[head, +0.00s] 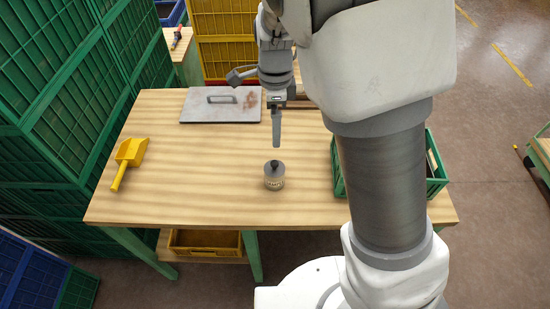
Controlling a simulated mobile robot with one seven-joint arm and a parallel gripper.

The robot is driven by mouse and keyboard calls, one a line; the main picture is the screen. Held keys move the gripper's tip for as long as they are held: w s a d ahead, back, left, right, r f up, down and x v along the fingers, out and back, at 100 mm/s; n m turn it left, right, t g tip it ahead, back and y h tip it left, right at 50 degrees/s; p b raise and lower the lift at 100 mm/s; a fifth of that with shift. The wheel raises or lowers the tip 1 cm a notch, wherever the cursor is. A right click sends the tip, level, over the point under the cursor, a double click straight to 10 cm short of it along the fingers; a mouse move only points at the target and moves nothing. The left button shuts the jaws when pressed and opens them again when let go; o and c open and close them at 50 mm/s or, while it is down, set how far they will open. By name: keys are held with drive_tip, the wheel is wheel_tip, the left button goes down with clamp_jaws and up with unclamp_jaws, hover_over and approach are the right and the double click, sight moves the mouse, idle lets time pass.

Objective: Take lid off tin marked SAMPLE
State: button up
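A small tin (274,182) with a pale label stands upright on the wooden table near its front middle. Dark marks show on the label, but they are too small to read. A dark lid with a round knob (275,166) sits on top of the tin. My gripper (276,143) points down above and a little behind the tin, apart from the lid. Only one finger's outline shows from this side, so whether it is open or shut cannot be told. Nothing is seen hanging from it.
A yellow scoop (131,154) lies on the table's left side. A grey plate with a handle (212,108) lies at the back. A green crate (437,177) stands at the right, partly behind my arm. The table (200,185) around the tin is clear.

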sight(274, 163)
wheel_tip(274, 163, down, 16)
drive_tip(key=shift+a+f+b, duration=0.1)
drive_tip(key=shift+b, duration=0.75)
drive_tip(key=shift+c, duration=0.3)
drive_tip(key=c, duration=1.2)
drive_tip(key=shift+o, duration=0.2)
